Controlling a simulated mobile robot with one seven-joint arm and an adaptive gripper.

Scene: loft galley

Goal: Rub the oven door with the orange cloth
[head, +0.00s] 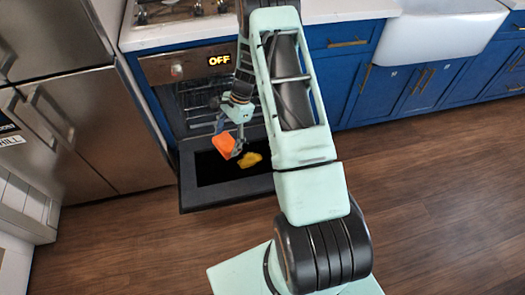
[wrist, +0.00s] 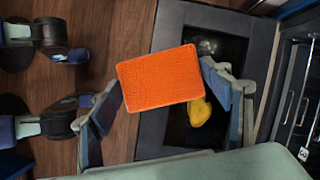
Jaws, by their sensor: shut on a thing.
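My gripper (head: 238,140) is shut on the orange cloth (head: 224,144), which looks like a flat rectangular block. In the wrist view the cloth (wrist: 161,78) sits between the two fingers of my gripper (wrist: 160,90). The oven door (head: 195,196) is folded down open, with a dark inner panel in a grey frame. The cloth is over the door; I cannot tell whether it touches it. In the wrist view the door (wrist: 152,140) lies behind the cloth. A yellow thing (head: 250,160) lies on the door's dark panel, to the right of the cloth.
The oven (head: 190,70) is open above the door, and its display reads OFF. A steel fridge (head: 60,100) stands close at the left. Blue cabinets (head: 345,85) run to the right. The wooden floor (head: 430,200) is clear at the right. A small roundish thing (wrist: 207,46) shows on the door panel.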

